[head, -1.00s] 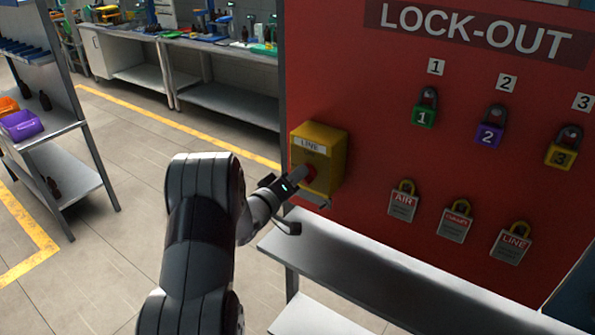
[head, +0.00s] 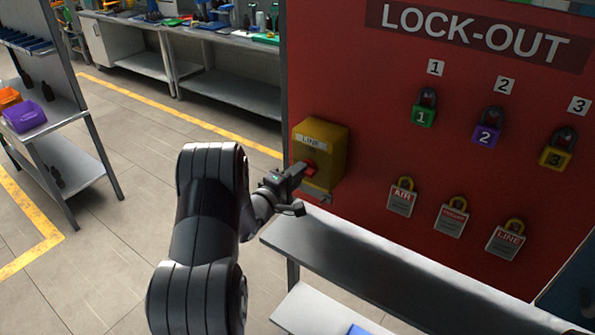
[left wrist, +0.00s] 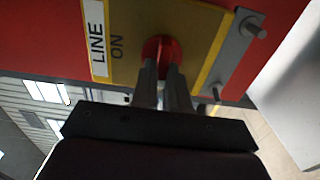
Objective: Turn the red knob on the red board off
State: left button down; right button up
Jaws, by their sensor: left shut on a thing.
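The red knob (head: 310,168) sits on the front of a yellow box labelled LINE (head: 328,150), fixed to the left side of the red lock-out board (head: 375,105). My left gripper (head: 299,172) reaches the knob from the left. In the left wrist view the two fingers of my left gripper (left wrist: 164,80) are shut on the red knob (left wrist: 162,50). The yellow box (left wrist: 205,40) there shows the words LINE and ON beside the knob. The fingers hide part of the knob. My right gripper is not in view.
Numbered padlocks (head: 424,107) and tagged padlocks (head: 402,198) hang on the board right of the box. A grey shelf (head: 340,262) juts out below. A metal bracket (left wrist: 232,48) with bolts is at the box's edge. Open floor lies to the left.

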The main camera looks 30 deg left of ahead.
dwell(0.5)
pick_arm(q)
jog(key=c, duration=1.1)
grip_release()
jog(key=shift+a, duration=0.1)
jog(key=shift+c, duration=0.2)
jog(key=s+a+b, duration=0.1)
jog(key=s+b, duration=0.3)
jog(key=s, duration=0.8)
jog(key=shift+s, duration=0.35)
